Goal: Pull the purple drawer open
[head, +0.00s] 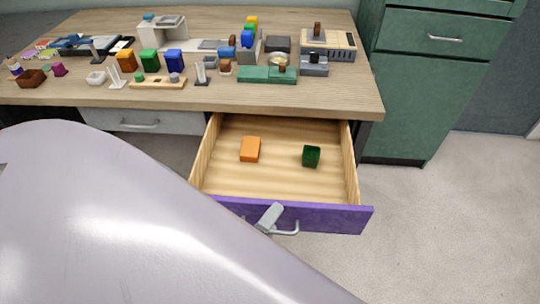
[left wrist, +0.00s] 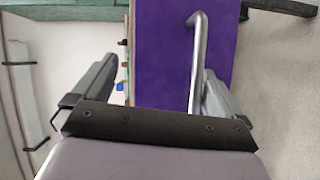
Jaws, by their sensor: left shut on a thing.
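The purple drawer (head: 330,217) stands pulled well out from under the wooden desk, its pale wooden inside in view. An orange block (head: 250,149) and a dark green block (head: 311,156) lie apart on its floor. My left gripper (head: 270,217) is at the drawer front, shut on the metal handle (head: 287,231); my arm hides the front's left end. In the left wrist view the purple front (left wrist: 160,50) and the bar handle (left wrist: 197,60) show between the fingers of my left gripper (left wrist: 155,95). My right gripper is not in view.
The desk top (head: 335,95) holds many small blocks and parts. A closed grey drawer (head: 145,122) is left of the open one. A green cabinet (head: 420,100) stands to the right. The floor (head: 450,230) right of the drawer is clear.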

